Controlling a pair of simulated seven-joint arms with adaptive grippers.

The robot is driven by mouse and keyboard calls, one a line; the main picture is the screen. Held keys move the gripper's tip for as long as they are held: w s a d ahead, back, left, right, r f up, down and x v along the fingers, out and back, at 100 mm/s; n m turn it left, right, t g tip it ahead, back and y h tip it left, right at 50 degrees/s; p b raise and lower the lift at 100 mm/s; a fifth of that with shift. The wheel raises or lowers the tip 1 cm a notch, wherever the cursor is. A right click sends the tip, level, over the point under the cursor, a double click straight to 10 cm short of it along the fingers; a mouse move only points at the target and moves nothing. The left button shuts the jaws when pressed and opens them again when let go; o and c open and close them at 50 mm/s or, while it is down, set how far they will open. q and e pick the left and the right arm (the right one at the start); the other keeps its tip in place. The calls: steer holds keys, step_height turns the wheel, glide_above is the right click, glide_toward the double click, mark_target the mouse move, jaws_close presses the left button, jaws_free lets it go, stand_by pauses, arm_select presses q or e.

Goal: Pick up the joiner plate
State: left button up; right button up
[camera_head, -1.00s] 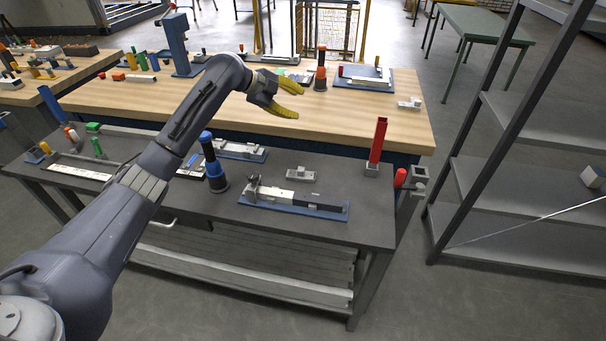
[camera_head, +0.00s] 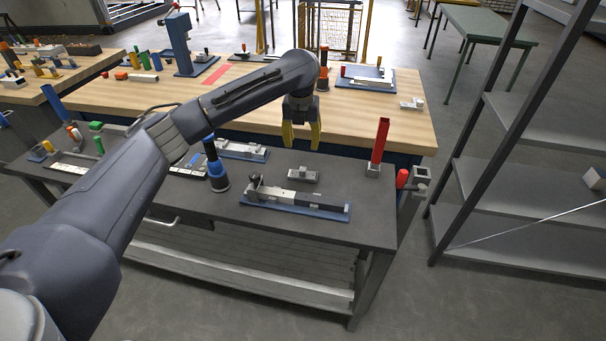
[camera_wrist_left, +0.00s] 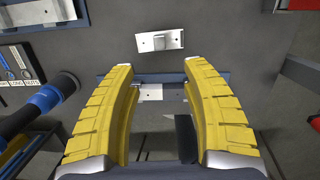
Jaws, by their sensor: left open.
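The joiner plate appears to be the small silver plate with a raised block (camera_head: 303,175) lying on the dark bench top. It also shows in the left wrist view (camera_wrist_left: 160,42), top middle, lying flat just beyond the fingertips. My left gripper (camera_head: 301,147) points down above and slightly behind the plate, with its two yellow fingers apart. In the left wrist view the gripper (camera_wrist_left: 159,68) has nothing held between its fingers. The plate is apart from both fingers. My right gripper is in neither view.
A blue fixture (camera_head: 325,212) with metal bars lies in front of the plate. A black-and-blue tool (camera_head: 216,170) stands upright to its left. A red upright post (camera_head: 380,140) stands to the right. Bare bench top surrounds the plate.

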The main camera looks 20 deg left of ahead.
mark_target(303, 169)
arm_select(q)
steer(key=f, duration=0.4)
steer(key=w+f, duration=0.1)
steer(key=f, duration=0.4)
steer(key=w+f, duration=0.1)
steer(key=f, duration=0.3)
steer(key=shift+a+f, duration=0.2)
steer(key=shift+f, duration=0.15)
steer(key=shift+c, duration=0.2)
jaws_close()
